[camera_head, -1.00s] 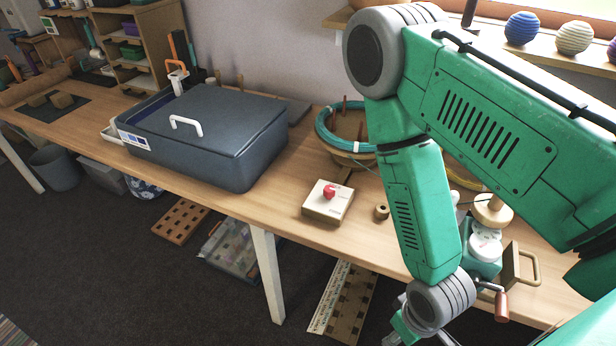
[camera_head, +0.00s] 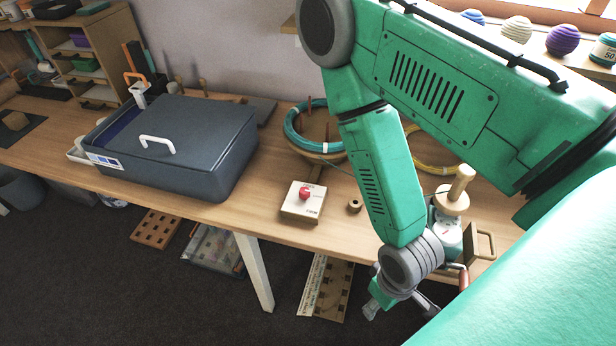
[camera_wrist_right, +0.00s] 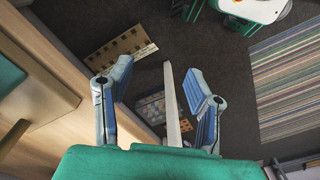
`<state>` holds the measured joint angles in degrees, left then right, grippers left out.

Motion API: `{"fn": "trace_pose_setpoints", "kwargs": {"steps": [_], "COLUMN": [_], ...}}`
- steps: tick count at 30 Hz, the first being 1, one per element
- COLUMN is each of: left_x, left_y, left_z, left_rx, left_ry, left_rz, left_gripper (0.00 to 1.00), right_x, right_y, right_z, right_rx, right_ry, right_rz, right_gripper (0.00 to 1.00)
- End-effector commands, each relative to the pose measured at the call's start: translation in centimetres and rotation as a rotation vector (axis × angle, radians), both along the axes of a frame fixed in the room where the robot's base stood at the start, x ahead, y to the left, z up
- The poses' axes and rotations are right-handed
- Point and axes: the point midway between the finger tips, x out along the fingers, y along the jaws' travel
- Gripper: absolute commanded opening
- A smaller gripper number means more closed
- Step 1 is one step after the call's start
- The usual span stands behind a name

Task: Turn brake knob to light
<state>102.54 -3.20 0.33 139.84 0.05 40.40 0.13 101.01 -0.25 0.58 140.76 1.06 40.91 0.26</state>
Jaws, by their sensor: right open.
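The red knob (camera_head: 304,193) sits on top of a pale square box (camera_head: 302,207) on the wooden table, near its front edge. Small dark lettering shows on the box but is too small to read. My right arm comes in from the right. Its gripper (camera_head: 382,302) hangs low, in front of the table edge, to the right of and nearer than the box, clear of the knob. In the right wrist view my right gripper (camera_wrist_right: 161,80) is open and empty, with the floor beyond its fingers. My left gripper is not in view.
A large grey-blue lidded case (camera_head: 185,140) stands left of the box. A device with a wooden knob (camera_head: 453,195) stands behind my forearm.

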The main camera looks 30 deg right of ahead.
Motion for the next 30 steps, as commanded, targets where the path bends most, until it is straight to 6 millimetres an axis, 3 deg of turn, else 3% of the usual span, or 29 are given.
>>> {"fn": "trace_pose_setpoints", "kwargs": {"steps": [1, 6, 9, 14, 17, 21, 25, 30], "left_x": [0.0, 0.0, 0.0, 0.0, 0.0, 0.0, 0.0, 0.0], "left_y": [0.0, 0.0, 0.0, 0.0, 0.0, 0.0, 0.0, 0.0], "left_z": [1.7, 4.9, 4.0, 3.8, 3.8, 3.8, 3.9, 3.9], "left_rx": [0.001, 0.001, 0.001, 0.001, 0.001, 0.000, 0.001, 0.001], "left_ry": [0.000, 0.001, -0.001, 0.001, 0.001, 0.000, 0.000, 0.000], "left_rz": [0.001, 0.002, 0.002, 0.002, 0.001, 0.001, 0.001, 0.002], "left_gripper": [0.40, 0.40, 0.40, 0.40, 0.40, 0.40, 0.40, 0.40], "right_x": [-0.2, -0.8, 3.9, 11.5, 17.2, 25.1, 29.7, 31.8], "right_y": [0.1, -0.4, 0.6, 1.4, 1.3, 0.1, -1.6, -2.8], "right_z": [1.7, 4.7, 3.1, 3.6, 5.6, 10.5, 14.8, 17.2], "right_rx": [0.001, 0.007, 0.068, 0.132, 0.141, 0.093, 0.031, -0.010], "right_ry": [0.005, 0.019, 0.004, -0.009, -0.026, -0.033, -0.017, 0.003], "right_rz": [-0.005, -0.029, 0.080, 0.302, 0.476, 0.721, 0.871, 0.945], "right_gripper": [0.46, 0.46, 0.46, 0.46, 0.46, 0.46, 0.46, 0.46]}}
